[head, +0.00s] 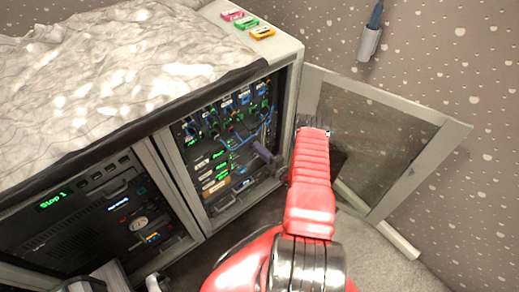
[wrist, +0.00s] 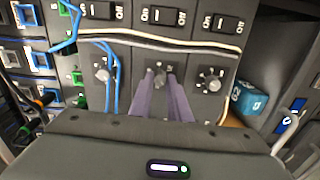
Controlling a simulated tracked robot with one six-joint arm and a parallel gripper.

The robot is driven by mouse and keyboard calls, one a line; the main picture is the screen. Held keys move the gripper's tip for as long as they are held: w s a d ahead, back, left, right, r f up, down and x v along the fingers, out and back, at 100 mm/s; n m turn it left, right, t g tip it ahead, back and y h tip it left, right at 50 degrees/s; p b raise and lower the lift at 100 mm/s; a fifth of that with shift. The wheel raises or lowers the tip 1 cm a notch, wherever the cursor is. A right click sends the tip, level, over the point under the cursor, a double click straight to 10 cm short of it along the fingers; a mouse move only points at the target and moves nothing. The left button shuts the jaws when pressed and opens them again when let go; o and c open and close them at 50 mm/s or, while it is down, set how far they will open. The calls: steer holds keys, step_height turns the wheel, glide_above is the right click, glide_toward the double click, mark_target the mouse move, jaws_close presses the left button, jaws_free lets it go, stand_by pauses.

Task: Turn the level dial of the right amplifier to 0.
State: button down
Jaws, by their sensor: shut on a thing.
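In the wrist view, three dark panels stand side by side, each with a switch marked ON and OFF and a round dial. The left dial (wrist: 101,74) and the right dial (wrist: 210,80) are uncovered. My gripper (wrist: 160,78) has its two purple fingers closed on the middle dial (wrist: 160,68), partly hiding it and its scale. Its pointer and numbers are too small to read. In the head view my gripper (head: 265,153) reaches into the open rack (head: 225,130) from the right. I cannot tell there which dial it holds.
A blue cube (wrist: 249,98) lies right of the panels. In the head view the glazed door (head: 385,150) stands open at right, close to my arm. Coloured items (head: 247,22) lie on the cabinet top.

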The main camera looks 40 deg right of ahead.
steer(key=shift+s+a+f+n, duration=0.1)
steer(key=shift+a+f+n, duration=0.15)
steer(key=shift+n, duration=0.15)
steer(key=c, duration=2.1)
jaws_free()
steer(key=o, duration=0.4)
steer(key=shift+d+r, duration=0.15)
steer(key=shift+o, duration=0.2)
steer(key=s, duration=1.3)
steer(key=shift+s+d, duration=0.2)
steer(key=shift+s, duration=0.15)
